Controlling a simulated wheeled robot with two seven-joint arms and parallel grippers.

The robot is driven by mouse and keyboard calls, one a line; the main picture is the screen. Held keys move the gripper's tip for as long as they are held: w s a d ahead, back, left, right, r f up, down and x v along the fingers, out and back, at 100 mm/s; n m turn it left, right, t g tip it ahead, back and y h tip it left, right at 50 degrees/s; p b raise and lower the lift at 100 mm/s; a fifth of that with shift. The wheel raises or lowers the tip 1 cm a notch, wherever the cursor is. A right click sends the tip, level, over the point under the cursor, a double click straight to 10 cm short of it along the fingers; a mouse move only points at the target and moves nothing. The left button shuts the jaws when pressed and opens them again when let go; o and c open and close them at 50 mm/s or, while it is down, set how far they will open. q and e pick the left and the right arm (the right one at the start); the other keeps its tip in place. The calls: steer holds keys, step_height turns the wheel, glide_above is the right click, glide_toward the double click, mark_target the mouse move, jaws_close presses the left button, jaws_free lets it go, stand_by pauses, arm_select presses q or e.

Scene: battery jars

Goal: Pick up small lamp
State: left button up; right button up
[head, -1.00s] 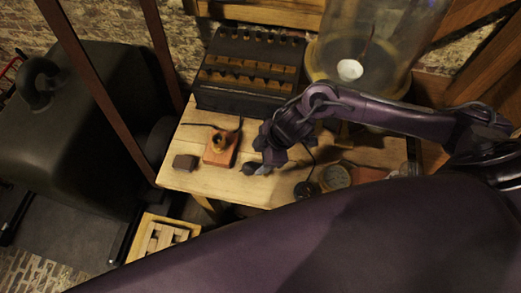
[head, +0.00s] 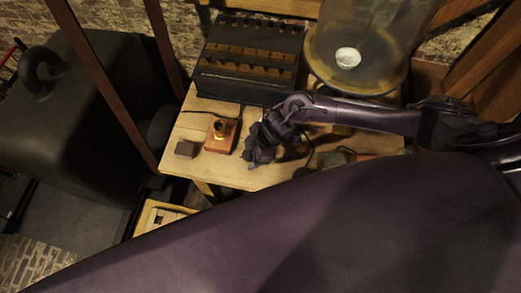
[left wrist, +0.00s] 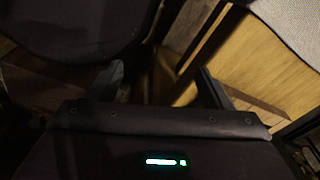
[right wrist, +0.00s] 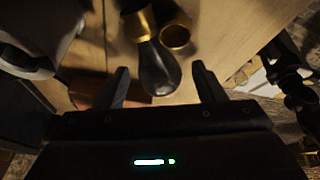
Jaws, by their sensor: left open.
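The small lamp, a dark glass bulb (right wrist: 157,68) with a brass cap, shows in the right wrist view. It lies on the wooden table, between and just beyond my right gripper's fingertips (right wrist: 162,78). The fingers stand apart on either side and do not visibly hold it. In the head view my right gripper (head: 258,156) is low over the table and hides the lamp. My left gripper (left wrist: 162,80) is open and empty in the left wrist view, away from the lamp.
A brass socket on a wooden base (head: 219,137) stands left of my right gripper, with a small dark block (head: 186,149) beside it. A black battery box (head: 247,60) and a glass jar (head: 365,45) stand behind. A brass ring (right wrist: 175,37) is close to the bulb.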

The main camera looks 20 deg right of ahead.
steer(key=c, duration=1)
steer(key=shift+r, duration=0.15)
steer(key=shift+c, duration=0.2)
